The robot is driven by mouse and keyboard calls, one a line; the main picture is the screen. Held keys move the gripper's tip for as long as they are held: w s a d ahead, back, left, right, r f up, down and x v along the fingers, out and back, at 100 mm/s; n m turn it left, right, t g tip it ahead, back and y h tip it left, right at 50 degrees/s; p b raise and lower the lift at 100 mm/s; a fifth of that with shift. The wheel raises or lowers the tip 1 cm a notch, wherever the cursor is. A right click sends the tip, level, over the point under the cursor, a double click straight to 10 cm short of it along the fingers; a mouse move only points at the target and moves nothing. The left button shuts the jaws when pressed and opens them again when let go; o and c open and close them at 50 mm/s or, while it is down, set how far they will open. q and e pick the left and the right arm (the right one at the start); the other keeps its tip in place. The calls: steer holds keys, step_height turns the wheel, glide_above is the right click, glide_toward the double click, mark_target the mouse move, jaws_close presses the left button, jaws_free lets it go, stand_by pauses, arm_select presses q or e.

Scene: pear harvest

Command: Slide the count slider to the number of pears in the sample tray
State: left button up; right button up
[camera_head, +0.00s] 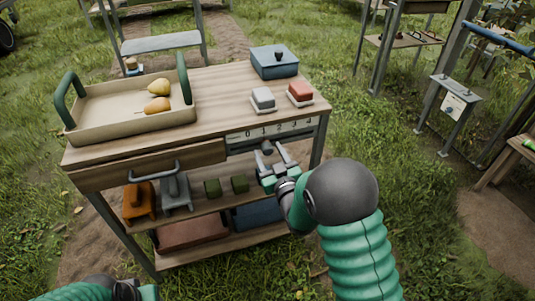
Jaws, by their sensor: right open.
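The beige sample tray (130,130) with green handles stands on the left of the wooden workbench top. Two yellow pears lie in it, one farther back (159,87) and one nearer (156,105). The count slider's scale (273,132), marked 0, 1, 2, 3, is on the bench's front edge at the right. A small grey piece that looks like the slider knob (267,146) sits below the scale, near 1. My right gripper (274,158) is open just below the scale, its fingers around or just in front of that piece; contact is unclear. My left gripper (140,291) is partly cut off at the bottom left.
A white button (263,99), a red button (300,93) and a blue box (274,62) stand on the bench's right side. A drawer (150,166) is at the front left.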

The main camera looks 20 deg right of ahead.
steer(key=shift+w, duration=0.9)
jaws_close()
stand_by(0.7)
